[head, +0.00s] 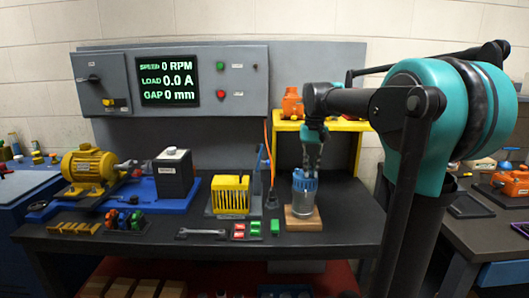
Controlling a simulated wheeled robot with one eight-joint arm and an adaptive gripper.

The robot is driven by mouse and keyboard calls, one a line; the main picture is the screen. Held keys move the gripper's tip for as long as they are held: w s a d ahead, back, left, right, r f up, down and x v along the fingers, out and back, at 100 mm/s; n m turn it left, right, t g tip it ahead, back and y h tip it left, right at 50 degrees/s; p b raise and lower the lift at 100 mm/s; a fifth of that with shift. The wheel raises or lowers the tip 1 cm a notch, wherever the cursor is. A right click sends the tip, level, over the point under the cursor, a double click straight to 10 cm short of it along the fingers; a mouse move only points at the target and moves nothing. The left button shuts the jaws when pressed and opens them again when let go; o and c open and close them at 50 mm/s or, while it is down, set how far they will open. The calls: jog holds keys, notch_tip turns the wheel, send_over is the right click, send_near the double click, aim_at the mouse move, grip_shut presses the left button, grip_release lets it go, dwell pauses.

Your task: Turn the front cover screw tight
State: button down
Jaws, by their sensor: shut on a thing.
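A silver cylinder with a ribbed blue cap (304,182) stands upright on a small wooden block (303,219) on the dark bench. My gripper (311,167) points down at the top of the blue cap. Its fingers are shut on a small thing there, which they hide. By its place it appears to be the front cover screw, but I cannot make out its head or how deep it sits.
A wrench (201,232) and red and green blocks (247,230) lie in front. A yellow motor (88,164) stands far left. The bench right of the cylinder is clear.

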jog(key=m, duration=0.5)
jog(key=shift+m, duration=0.4)
jog(key=m, duration=0.5)
jog(key=c, duration=1.6)
grip_release()
jog(key=shift+c, duration=0.2)
jog(key=n, duration=1)
jog(key=shift+n, duration=0.4)
